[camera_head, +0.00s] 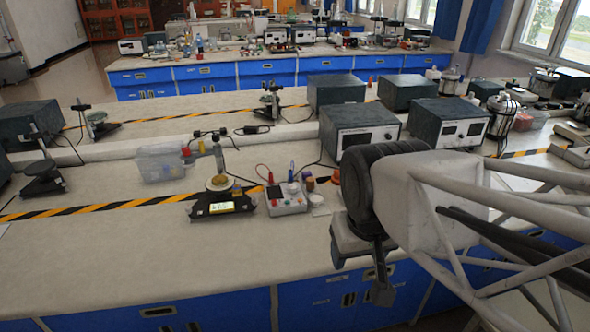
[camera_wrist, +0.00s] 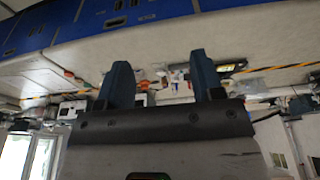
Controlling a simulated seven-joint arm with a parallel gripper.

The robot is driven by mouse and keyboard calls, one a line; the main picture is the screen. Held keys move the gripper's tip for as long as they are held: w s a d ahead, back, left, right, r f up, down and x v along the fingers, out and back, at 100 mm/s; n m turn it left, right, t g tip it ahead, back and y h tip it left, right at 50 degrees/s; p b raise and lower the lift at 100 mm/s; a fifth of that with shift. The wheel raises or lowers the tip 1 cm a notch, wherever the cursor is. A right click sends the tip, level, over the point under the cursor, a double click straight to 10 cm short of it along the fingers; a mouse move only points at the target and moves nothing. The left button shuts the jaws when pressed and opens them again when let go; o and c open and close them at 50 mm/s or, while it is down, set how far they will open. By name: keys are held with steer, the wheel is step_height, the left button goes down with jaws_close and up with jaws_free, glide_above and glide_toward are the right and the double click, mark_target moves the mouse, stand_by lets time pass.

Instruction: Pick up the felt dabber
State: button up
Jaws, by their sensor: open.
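I cannot make out the felt dabber for certain. Small items that could include it stand mid-bench in the head view: a white round dish with a tan piece on it (camera_head: 219,182), and small orange and brown items (camera_head: 309,183) beside a grey control box (camera_head: 287,200). My gripper (camera_head: 380,285) hangs at the bench's front edge, right of and nearer than these items. In the wrist view my gripper (camera_wrist: 161,64) has its two dark fingers spread, with nothing held between them. The small items there are far off, blurred and upside down.
A clear plastic bin (camera_head: 161,163) and a black device with a lit display (camera_head: 222,207) are near the dish. Box instruments (camera_head: 358,127) stand behind my arm. The bench's front left surface (camera_head: 120,262) is clear. Cables cross the back.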

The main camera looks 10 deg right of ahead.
steer(key=shift+o, duration=0.5)
steer(key=shift+w, duration=0.1)
steer(key=n+g, duration=0.3)
steer(key=n, duration=1.8)
glide_above(311, 178)
steer(key=f, duration=2.1)
steer(key=shift+s+a+f, duration=0.2)
steer(key=shift+s+f, duration=0.1)
steer(key=shift+f, duration=0.1)
steer(key=shift+w+f, duration=0.2)
steer(key=shift+f, duration=0.05)
steer(key=shift+f, duration=0.1)
